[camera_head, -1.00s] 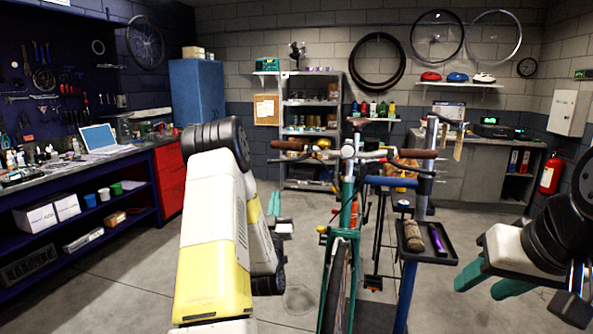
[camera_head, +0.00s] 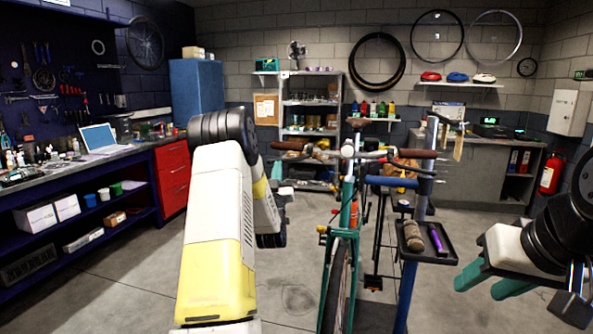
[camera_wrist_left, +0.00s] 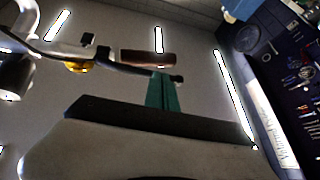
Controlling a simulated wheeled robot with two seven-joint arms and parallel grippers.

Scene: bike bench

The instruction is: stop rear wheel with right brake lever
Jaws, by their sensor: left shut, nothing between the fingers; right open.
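The green bike (camera_head: 347,215) stands in the middle with its handlebar across, a brown grip (camera_head: 292,146) at the left end and another (camera_head: 420,154) at the right. A wheel (camera_head: 337,285) is nearest me. In the left wrist view, my left gripper (camera_wrist_left: 162,90) has its green fingers together, empty, just below a brown grip (camera_wrist_left: 148,57). A dark lever (camera_wrist_left: 130,69) runs along that grip, its end close to the fingertips; contact is unclear. In the head view my forearm largely hides this gripper. My right gripper (camera_head: 492,282) is open and empty at lower right.
A blue stand with a black tray (camera_head: 428,255) is right of the bike, holding a brown cylinder (camera_head: 413,236) and a purple item (camera_head: 437,239). A workbench (camera_head: 90,180) with a laptop is at left. The floor between bench and bike is clear.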

